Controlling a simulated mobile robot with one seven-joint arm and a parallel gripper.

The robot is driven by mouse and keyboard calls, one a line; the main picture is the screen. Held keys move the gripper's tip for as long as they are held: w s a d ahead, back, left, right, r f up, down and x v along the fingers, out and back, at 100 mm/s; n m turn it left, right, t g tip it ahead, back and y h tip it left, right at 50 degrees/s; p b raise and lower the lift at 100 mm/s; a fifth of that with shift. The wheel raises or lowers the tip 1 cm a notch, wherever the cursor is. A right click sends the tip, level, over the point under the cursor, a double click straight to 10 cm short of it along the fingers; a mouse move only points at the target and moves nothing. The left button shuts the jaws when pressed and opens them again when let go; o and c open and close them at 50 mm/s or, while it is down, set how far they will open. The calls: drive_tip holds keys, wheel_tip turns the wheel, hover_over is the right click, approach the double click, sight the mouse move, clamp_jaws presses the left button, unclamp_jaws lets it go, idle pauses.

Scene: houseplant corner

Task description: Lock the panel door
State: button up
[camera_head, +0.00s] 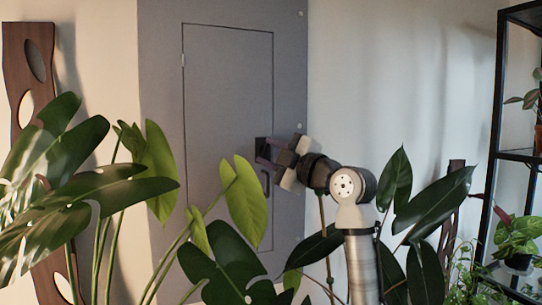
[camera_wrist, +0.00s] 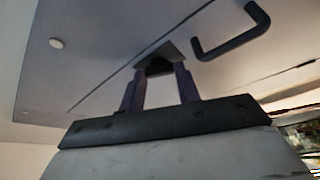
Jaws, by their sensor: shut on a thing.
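The grey panel door (camera_head: 228,90) is flush in its grey cabinet front, with only a thin seam around it. My gripper (camera_head: 263,151) is at the door's right edge, above the dark door handle (camera_head: 265,183). In the wrist view my gripper (camera_wrist: 158,72) has its two purple fingers on either side of a small dark lock knob (camera_wrist: 158,67) and is shut on it. The knob sits on a dark plate (camera_wrist: 172,50) by the seam. The handle (camera_wrist: 232,45) is beside it, untouched. The fingers partly hide the knob, so its turn angle is unclear.
Large leafy plants (camera_head: 75,185) fill the lower left and front, and more leaves (camera_head: 430,210) stand right of my arm. A black shelf (camera_head: 497,110) with potted plants is at the far right. A small pale round button (camera_wrist: 56,43) is on the cabinet front.

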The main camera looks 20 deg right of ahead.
drive_tip(key=n+g, duration=0.1)
drive_tip(key=n, duration=0.1)
drive_tip(key=n+g+p, duration=0.1)
drive_tip(key=n, duration=0.2)
drive_tip(key=shift+r, duration=0.2)
drive_tip(key=shift+n, duration=0.3)
drive_tip(key=o, duration=1)
drive_tip(key=b+v, duration=0.3)
drive_tip(key=v, duration=1.1)
drive_tip(key=shift+w+r, duration=0.1)
